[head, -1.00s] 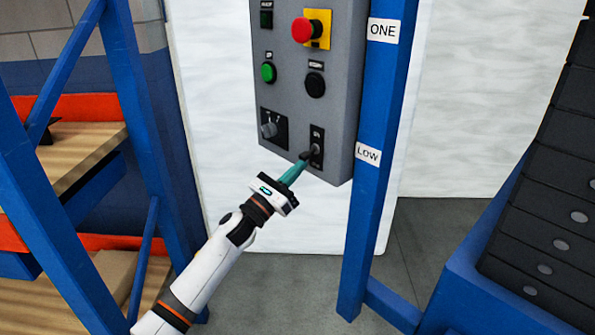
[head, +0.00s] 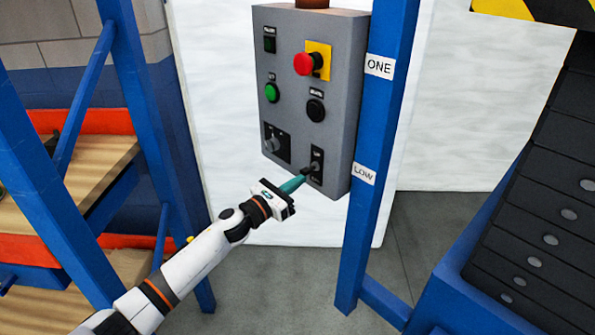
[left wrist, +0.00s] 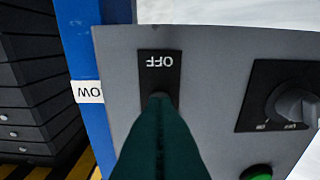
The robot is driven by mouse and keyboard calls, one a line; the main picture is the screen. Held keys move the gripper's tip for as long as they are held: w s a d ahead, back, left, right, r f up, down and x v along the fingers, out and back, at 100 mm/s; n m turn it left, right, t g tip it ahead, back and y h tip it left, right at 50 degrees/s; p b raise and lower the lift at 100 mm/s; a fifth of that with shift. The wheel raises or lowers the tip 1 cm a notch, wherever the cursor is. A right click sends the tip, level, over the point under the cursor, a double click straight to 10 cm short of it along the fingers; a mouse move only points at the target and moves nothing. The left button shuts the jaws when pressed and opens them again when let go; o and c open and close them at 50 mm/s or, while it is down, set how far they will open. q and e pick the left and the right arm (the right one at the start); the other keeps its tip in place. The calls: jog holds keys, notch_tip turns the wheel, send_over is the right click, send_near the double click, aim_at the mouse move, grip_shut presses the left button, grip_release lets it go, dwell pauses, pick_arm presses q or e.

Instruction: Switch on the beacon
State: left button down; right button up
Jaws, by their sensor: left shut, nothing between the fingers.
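The grey control panel (head: 338,115) hangs on a blue post. A toggle switch (head: 316,166) on a black plate sits at its lower right. My left gripper (head: 299,180) is shut, its teal fingertips at the toggle, seemingly touching it. In the left wrist view the fingers (left wrist: 160,125) cover most of the lever, and an upside-down OFF label (left wrist: 161,62) shows on the plate. The lever's position is hard to tell. A dull brown-orange base (head: 312,3), possibly the beacon, is cut off above the panel. My right gripper is not in view.
The panel also has a red emergency button (head: 304,64), a green button (head: 271,92), a black button (head: 316,109) and a rotary knob (head: 272,144). Blue racking (head: 150,100) with shelves stands left. A dark stack (head: 535,190) in a blue frame stands right.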

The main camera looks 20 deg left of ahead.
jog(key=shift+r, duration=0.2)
pick_arm(q)
jog(key=shift+s+a+f, duration=0.1)
jog(key=shift+s, duration=0.05)
